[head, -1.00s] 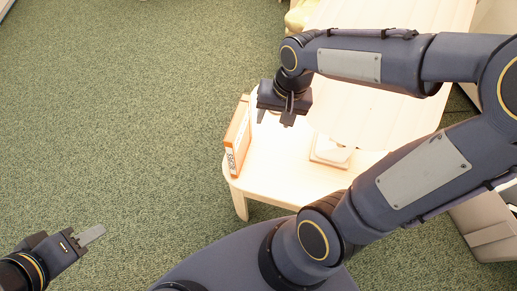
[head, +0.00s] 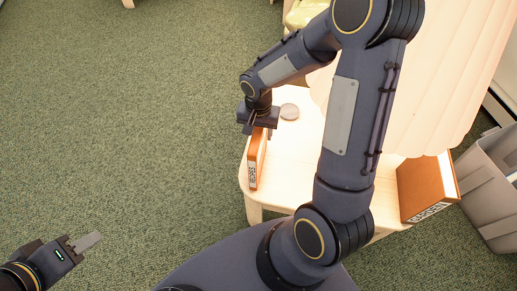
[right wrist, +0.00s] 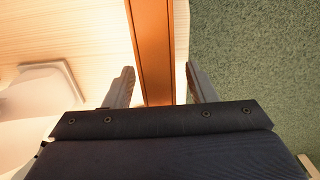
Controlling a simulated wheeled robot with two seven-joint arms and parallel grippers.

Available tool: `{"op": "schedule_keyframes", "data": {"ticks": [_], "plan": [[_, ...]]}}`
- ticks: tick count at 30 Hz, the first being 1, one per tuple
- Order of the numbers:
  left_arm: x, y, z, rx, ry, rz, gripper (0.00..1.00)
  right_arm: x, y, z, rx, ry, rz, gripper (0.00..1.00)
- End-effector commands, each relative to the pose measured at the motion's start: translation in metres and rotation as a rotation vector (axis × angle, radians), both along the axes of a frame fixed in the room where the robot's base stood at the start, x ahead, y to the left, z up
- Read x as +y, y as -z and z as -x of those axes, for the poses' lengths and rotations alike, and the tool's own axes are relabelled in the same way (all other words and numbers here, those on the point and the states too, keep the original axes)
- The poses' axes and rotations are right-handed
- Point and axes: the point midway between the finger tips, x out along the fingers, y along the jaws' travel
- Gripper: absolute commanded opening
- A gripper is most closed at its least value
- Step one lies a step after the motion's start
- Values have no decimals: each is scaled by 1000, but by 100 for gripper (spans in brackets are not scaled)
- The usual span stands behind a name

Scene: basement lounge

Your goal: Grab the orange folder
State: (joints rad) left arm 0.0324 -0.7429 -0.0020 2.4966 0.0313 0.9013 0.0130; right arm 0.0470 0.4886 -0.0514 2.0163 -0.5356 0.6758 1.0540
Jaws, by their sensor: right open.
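An orange folder (head: 257,160) stands upright on the pale wooden table near its left edge, with a lettered label on its near end. My right gripper (head: 258,128) is over the folder's far part. In the right wrist view, the folder (right wrist: 153,45) runs between the open fingers of this gripper (right wrist: 160,72), with gaps on both sides. A second orange-brown folder (head: 422,187) with a lettered white label stands at the table's right end. My left gripper (head: 88,242) is low at the left, over the carpet, far from both folders; its finger gap is unclear.
The pale table (head: 290,180) carries a small round grey object (head: 289,111) right of my right gripper. A pale object (right wrist: 35,90) shows left of the fingers in the wrist view. A grey bin (head: 487,180) stands at the right. Green carpet left of the table is clear.

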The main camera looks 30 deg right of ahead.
Motion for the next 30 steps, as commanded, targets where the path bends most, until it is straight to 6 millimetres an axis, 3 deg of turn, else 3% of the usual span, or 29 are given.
{"op": "schedule_keyframes", "data": {"ticks": [8, 19, 30], "plan": [[0, 0, 0, 0, 0, 0, 36, 0, 3, 0, 0, 0, 0, 50], [0, 0, 0, 0, 0, 0, 36, 0, 3, 0, 0, 0, 0, 1], [0, 0, 0, 0, 0, 0, 36, 0, 0, 0, -1, 0, 0, 0]]}}
